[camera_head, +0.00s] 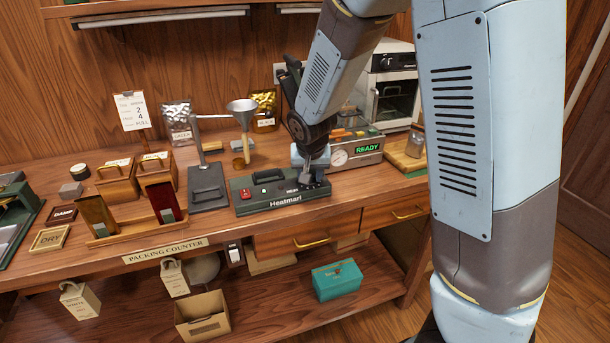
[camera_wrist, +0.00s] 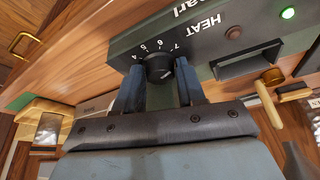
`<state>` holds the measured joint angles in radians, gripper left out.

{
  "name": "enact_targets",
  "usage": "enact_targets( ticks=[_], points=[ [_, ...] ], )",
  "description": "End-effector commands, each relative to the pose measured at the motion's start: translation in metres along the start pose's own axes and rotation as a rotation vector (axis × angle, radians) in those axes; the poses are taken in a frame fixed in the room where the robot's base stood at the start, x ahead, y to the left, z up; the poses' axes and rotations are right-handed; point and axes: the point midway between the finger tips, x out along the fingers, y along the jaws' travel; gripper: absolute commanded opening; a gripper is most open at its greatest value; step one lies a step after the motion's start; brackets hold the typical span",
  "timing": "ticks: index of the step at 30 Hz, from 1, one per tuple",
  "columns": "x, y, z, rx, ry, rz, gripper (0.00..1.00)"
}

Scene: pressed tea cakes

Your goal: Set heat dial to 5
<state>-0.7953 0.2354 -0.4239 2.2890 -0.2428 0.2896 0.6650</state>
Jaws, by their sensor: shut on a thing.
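The heat dial (camera_wrist: 158,67) is a small black knob on the dark green sealer (camera_wrist: 120,47), which also shows in the head view (camera_head: 250,205) with "Heatmarl" on its front. My gripper (camera_wrist: 160,82) is shut on the dial, one finger at each side of it. In the wrist view the numerals 4, 5, 6 and 7 show around the dial's far side. A light mark shows on the knob's lower right; I cannot tell for sure which number it points to. In the head view my gripper (camera_head: 313,178) is at the sealer's right end and hides the dial.
A device with a gauge and a green "READY" display (camera_head: 367,149) stands behind the sealer. A funnel stand (camera_head: 207,187) is at its left. A wooden rack with pouches (camera_head: 135,233) is farther left. The counter edge and drawers (camera_head: 307,236) are in front.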

Motion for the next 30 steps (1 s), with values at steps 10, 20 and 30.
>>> enact_targets(
  ticks=[10,20,30],
  points=[
    [-0.0007,-0.0002,-0.0031,-0.022,0.007,-0.013,0.09],
    [-0.0008,0.0000,-0.0036,-0.056,0.008,-0.026,0.09],
    [-0.0008,0.0015,-0.0041,-0.146,0.008,-0.064,0.09]
  ],
)
